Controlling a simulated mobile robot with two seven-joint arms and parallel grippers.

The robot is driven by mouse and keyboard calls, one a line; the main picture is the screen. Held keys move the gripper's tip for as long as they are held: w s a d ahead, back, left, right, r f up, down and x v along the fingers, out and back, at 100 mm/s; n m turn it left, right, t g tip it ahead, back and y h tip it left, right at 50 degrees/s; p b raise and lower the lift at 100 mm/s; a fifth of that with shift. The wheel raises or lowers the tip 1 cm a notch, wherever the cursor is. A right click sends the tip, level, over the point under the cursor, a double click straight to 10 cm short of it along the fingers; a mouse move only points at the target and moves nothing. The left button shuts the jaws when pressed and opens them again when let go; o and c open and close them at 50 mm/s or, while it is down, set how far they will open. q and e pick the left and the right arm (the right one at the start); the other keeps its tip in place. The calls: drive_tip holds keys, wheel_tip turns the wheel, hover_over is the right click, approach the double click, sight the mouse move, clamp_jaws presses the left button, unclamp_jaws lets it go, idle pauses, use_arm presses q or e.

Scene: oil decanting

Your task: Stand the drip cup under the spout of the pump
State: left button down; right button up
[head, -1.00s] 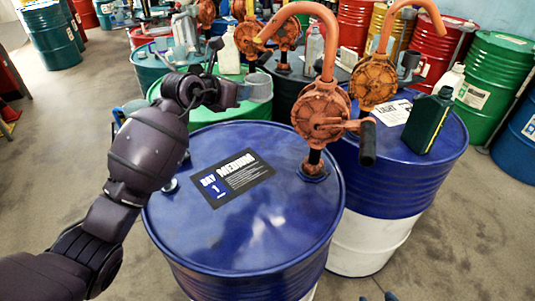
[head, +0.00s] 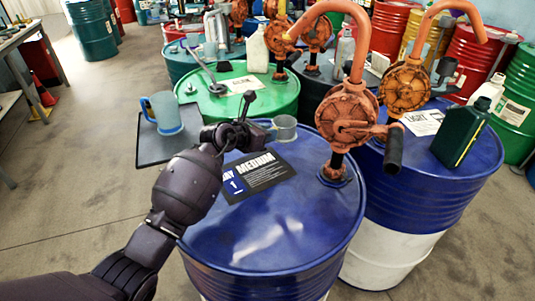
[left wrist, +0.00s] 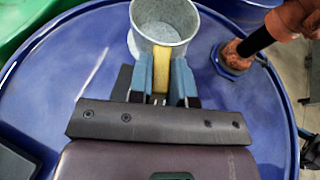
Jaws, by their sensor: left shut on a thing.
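A grey metal cup (head: 284,128) with a yellow handle (left wrist: 162,68) is in my left gripper (head: 262,125), which is shut on the handle. The cup is upright with its mouth up, and it looks empty in the left wrist view (left wrist: 165,22). It is over the far part of the blue drum's top (head: 285,225); I cannot tell whether it touches the lid. The orange pump (head: 347,118) stands on this drum, to the right of the cup. Its curved spout (head: 290,36) ends higher up and farther back.
A second blue drum (head: 400,200) with another orange pump (head: 405,88) and a dark green bottle (head: 460,135) stands on the right. A green drum (head: 240,105) is behind. A blue mug (head: 165,112) stands on a dark tray (head: 152,152) at the left.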

use_arm(q)
wheel_tip(320, 180, down, 3)
drive_tip(key=shift+r, duration=0.1)
wheel_tip(320, 180, down, 4)
drive_tip(key=shift+r+b, duration=0.2)
drive_tip(key=shift+b, duration=0.45)
drive_tip(key=shift+f, duration=0.5)
drive_tip(key=c, duration=1.1)
unclamp_jaws()
drive_tip(key=shift+o, duration=0.2)
use_arm(e)
drive_tip(key=shift+s+d+f, duration=0.1)
drive_tip(key=shift+s+f, duration=0.05)
drive_tip(key=shift+f, duration=0.4)
drive_tip(key=shift+s+f, duration=0.15)
drive_tip(key=shift+f, duration=0.35)
drive_tip(key=shift+s, duration=0.1)
